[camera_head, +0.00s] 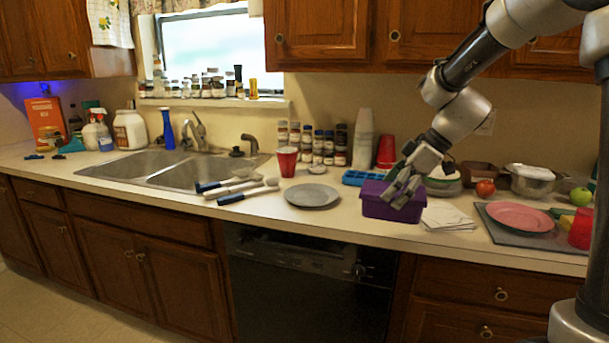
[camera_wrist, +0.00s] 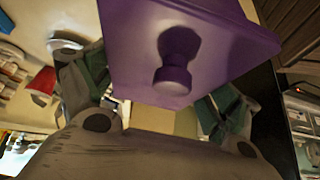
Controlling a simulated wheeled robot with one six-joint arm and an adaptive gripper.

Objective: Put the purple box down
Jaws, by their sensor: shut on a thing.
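The purple box (camera_head: 385,208) is at the front of the counter, right of the grey plate, and looks upright in the head view. My gripper (camera_head: 404,188) is over it from above, with its fingers at the box. In the wrist view the purple box (camera_wrist: 215,45) fills the top, with its round knob facing the camera.
A grey plate (camera_head: 312,195) lies to the left, and a blue tray (camera_head: 360,178) is behind. White napkins (camera_head: 447,218) lie close on the right. Farther right is a pink plate (camera_head: 520,217) on a grey mat. The counter's front edge is close.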

